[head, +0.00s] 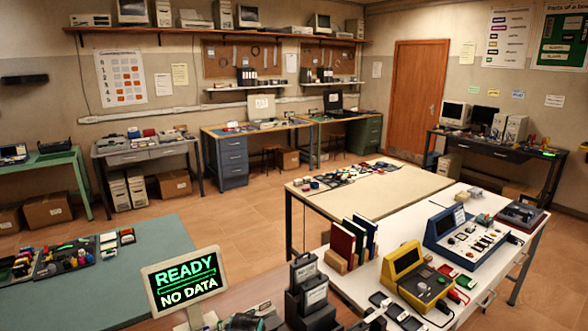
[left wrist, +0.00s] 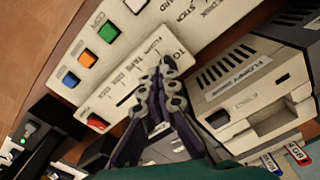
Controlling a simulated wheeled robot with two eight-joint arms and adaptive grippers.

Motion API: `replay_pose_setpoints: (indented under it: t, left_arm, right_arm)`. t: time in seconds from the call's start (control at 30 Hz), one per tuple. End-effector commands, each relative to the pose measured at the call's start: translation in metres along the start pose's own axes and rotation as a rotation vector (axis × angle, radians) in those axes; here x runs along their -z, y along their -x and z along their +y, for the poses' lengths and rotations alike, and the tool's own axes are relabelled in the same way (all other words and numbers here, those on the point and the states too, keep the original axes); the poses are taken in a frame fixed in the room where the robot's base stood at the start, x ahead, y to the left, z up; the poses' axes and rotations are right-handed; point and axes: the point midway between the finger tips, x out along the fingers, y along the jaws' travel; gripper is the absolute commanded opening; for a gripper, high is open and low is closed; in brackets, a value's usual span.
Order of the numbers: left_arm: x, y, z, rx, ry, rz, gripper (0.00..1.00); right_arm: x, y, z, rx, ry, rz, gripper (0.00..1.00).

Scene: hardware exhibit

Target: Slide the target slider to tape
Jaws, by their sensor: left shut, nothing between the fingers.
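In the left wrist view a white control panel (left wrist: 200,40) bears printed words, among them "TO", "TAPE" and what looks like "FLOPPY". Thin dark slots run beside these words, left of my fingertips. My left gripper (left wrist: 168,76) is shut and empty, its fingertips over or against the panel beside the "TO TAPE" print. I cannot tell whether they touch it. The slider's knob cannot be made out and may be hidden behind the fingers. Neither gripper can be made out in the head view.
Blue (left wrist: 70,80), orange (left wrist: 88,56), green (left wrist: 109,33) and red (left wrist: 97,122) buttons line the panel. A grey floppy drive unit (left wrist: 250,85) stands close on the right. In the head view a screen (head: 185,282) reads "READY NO DATA".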

Motion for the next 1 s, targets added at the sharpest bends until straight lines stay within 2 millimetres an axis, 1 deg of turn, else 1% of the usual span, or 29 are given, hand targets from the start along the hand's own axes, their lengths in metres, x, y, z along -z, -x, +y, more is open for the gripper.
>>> replay_pose_setpoints:
  t: [1.0]
  left_arm:
    - [0.011, 0.000, 0.018, 0.000, 0.000, 0.000, 0.00]
  right_arm:
    - [-0.001, -0.001, 0.000, 0.000, 0.000, 0.000, 0.34]
